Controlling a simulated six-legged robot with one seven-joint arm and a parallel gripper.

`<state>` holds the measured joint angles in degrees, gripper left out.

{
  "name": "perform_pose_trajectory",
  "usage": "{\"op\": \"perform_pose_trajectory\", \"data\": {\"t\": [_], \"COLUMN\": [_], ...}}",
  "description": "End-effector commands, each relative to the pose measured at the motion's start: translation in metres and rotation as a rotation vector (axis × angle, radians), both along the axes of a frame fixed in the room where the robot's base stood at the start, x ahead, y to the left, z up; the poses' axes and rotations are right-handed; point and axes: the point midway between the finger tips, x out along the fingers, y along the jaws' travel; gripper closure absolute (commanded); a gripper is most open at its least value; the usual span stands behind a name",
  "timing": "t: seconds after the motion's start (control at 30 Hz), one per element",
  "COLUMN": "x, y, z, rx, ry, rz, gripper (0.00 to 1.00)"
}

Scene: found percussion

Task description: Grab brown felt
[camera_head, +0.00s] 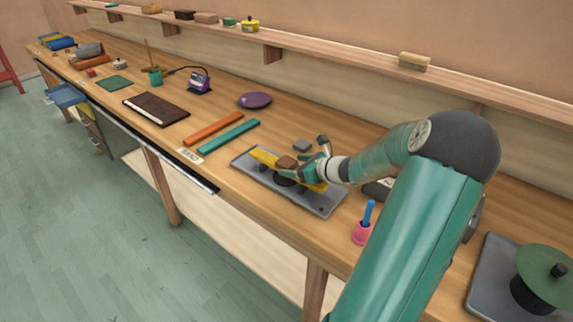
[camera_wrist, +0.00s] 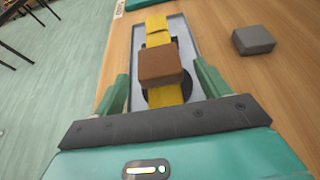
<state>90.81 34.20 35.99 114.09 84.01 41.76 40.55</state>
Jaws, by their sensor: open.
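The brown felt block (camera_wrist: 158,64) lies across a yellow bar (camera_wrist: 157,24) in the wrist view. The bar lies over a grey tray (camera_wrist: 184,37) with a dark round piece under it. In the head view, the brown felt (camera_head: 287,161) sits near the middle of the yellow bar (camera_head: 263,156). My gripper (camera_wrist: 163,88) is open, one finger on each side of the bar, just on the near side of the felt. It appears apart from the felt. In the head view my gripper (camera_head: 300,172) is over the tray (camera_head: 325,208) and partly hides the bar.
A grey block (camera_wrist: 254,40) lies right of the tray on the wooden bench. A pink cup (camera_head: 362,233) with a blue stick stands near the bench's front edge. Orange (camera_head: 213,128) and teal (camera_head: 229,135) bars lie to the left. A shelf runs along the wall.

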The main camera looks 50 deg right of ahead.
Motion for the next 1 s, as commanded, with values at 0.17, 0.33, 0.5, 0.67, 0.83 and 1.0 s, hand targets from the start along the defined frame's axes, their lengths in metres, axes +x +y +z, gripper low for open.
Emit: {"op": "perform_pose_trajectory", "data": {"t": [0.17, 0.33, 0.5, 0.67, 0.83, 1.0], "x": [0.000, -0.001, -0.001, -0.001, 0.000, -0.003], "y": [0.000, 0.000, 0.000, 0.000, -0.001, 0.001], "z": [0.000, 0.000, 0.000, 0.002, 0.011, 0.036], "rx": [0.000, 0.000, 0.000, -0.001, -0.003, -0.006], "ry": [0.000, 0.000, 0.000, 0.000, 0.000, 0.001], "rz": [0.000, 0.000, 0.000, 0.000, 0.000, 0.000], "gripper": [0.50, 0.72, 0.76, 0.76, 0.76, 0.76]}}
